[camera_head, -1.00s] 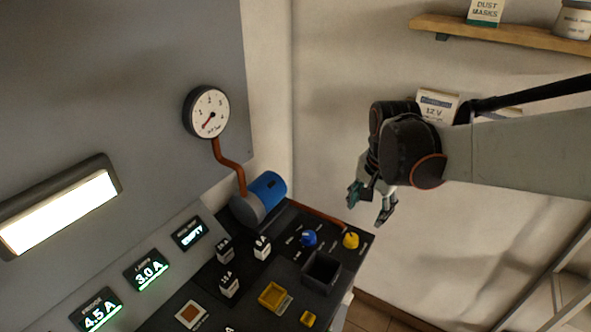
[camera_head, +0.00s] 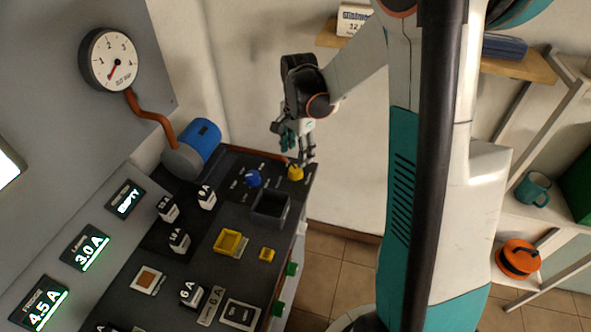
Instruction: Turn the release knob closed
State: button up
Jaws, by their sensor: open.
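Two knobs sit at the far right corner of the dark panel: a blue knob (camera_head: 253,178) and a yellow knob (camera_head: 295,172). The small labels beside them are too small to read, so I cannot tell which is the release knob. My gripper (camera_head: 298,152) is open and empty, pointing down at the yellow knob. Its fingertips are close above and behind that knob in the picture; I cannot tell whether they touch it. The blue knob is to the left of the gripper, clear of it.
A dark square bin (camera_head: 271,207), a yellow tray (camera_head: 230,243) and several labelled blocks stand on the panel. A blue motor-like cylinder (camera_head: 197,143) and a gauge (camera_head: 110,60) are at left. My arm covers the right middle. Shelves with a teal mug (camera_head: 533,189) stand right.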

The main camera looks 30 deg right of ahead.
aim_at(296, 169)
notch_tip(296, 169, down, 7)
jog(key=shift+w+f+b, duration=0.1)
jog(key=shift+b, duration=0.9)
jog(key=shift+c, duration=0.6)
jog(key=c, duration=0.9)
